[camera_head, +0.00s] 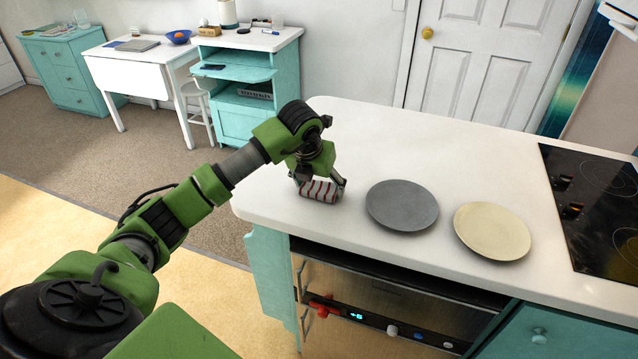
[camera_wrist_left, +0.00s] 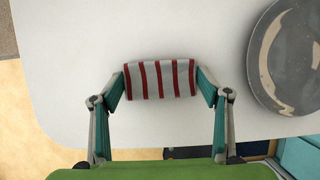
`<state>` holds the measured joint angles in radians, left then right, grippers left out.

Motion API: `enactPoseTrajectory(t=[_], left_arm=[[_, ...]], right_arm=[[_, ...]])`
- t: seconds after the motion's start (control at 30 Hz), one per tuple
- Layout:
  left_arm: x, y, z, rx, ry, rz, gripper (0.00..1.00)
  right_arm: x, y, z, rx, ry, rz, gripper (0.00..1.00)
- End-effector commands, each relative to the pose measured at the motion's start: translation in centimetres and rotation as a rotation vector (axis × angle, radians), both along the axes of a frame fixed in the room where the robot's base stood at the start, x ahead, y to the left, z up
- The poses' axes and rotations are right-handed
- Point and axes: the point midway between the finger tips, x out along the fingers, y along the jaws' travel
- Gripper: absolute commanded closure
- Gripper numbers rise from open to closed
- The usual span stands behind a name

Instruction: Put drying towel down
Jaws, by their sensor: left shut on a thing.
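The drying towel (camera_head: 319,191) is a small rolled or folded cloth with red and white-grey stripes. My left gripper (camera_head: 320,184) is shut on it, low over the left end of the white counter (camera_head: 390,145). In the left wrist view the towel (camera_wrist_left: 160,80) lies between the two fingers of the gripper (camera_wrist_left: 161,82), which press on its ends. I cannot tell whether the towel touches the counter. My right gripper is not in view.
A grey plate (camera_head: 402,205) lies right of the towel, and a cream plate (camera_head: 492,231) lies further right. A black cooktop (camera_head: 600,205) is at the right. The counter behind the towel and plates is clear. An oven (camera_head: 390,310) is below the counter front.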

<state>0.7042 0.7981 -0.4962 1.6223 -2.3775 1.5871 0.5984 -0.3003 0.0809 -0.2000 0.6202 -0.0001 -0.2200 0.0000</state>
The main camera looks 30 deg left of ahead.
Motion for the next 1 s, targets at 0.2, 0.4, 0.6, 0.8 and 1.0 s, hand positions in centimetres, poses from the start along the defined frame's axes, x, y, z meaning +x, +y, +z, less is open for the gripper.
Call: enactPoseTrajectory(t=[0.2,0.4,0.6,0.8,1.0], left_arm=[[0.0,0.0,-0.3,0.000,0.000,0.001,0.20],[0.0,0.0,-0.3,0.000,0.000,0.000,0.14],[0.0,0.0,0.0,0.000,0.000,0.000,0.14],[-0.7,-0.1,2.1,0.002,-0.006,-0.001,0.14],[-2.4,-0.5,6.2,0.002,-0.006,-0.001,0.14]], right_arm=[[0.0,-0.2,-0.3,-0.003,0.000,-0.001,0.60],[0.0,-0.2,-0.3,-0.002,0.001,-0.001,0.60],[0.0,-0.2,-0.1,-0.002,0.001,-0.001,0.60],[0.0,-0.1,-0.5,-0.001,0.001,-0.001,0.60],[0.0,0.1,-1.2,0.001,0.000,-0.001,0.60]])
